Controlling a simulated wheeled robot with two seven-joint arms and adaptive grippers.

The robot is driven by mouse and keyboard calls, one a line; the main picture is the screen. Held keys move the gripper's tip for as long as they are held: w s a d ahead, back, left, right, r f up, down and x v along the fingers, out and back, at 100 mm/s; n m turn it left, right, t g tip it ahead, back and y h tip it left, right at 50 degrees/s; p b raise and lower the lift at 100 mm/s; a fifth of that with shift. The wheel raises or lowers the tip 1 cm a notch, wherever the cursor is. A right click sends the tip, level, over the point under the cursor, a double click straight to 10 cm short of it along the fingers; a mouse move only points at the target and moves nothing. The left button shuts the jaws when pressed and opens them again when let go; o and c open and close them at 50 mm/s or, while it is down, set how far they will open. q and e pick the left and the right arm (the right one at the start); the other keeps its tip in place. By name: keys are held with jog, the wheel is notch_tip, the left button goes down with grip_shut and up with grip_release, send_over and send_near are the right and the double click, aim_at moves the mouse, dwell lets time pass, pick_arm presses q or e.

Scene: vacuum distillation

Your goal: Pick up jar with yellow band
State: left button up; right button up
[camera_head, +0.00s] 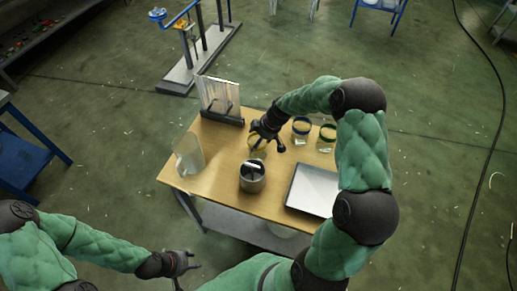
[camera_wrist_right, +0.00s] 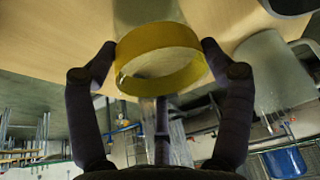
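The jar with the yellow band (camera_head: 257,143) is a clear glass jar near the back middle of the table. In the right wrist view its yellow band (camera_wrist_right: 160,60) lies between my fingertips. My right gripper (camera_wrist_right: 158,50) has one fingertip against each side of the band, with no clear gap, so it looks shut on the jar. In the head view the gripper (camera_head: 266,140) partly hides the jar, and I cannot tell whether its base touches the table. My left gripper (camera_head: 188,277) is open and empty, low in front of the table.
Two more jars, one with a blue band (camera_head: 301,130) and one with a green band (camera_head: 327,138), stand right of my right gripper. A metal pot (camera_head: 252,178), a white tray (camera_head: 312,188), a clear beaker (camera_head: 188,155) and a rack (camera_head: 221,100) share the table (camera_head: 215,185).

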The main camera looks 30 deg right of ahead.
jog(key=c, duration=1)
jog(key=shift+o, duration=0.2)
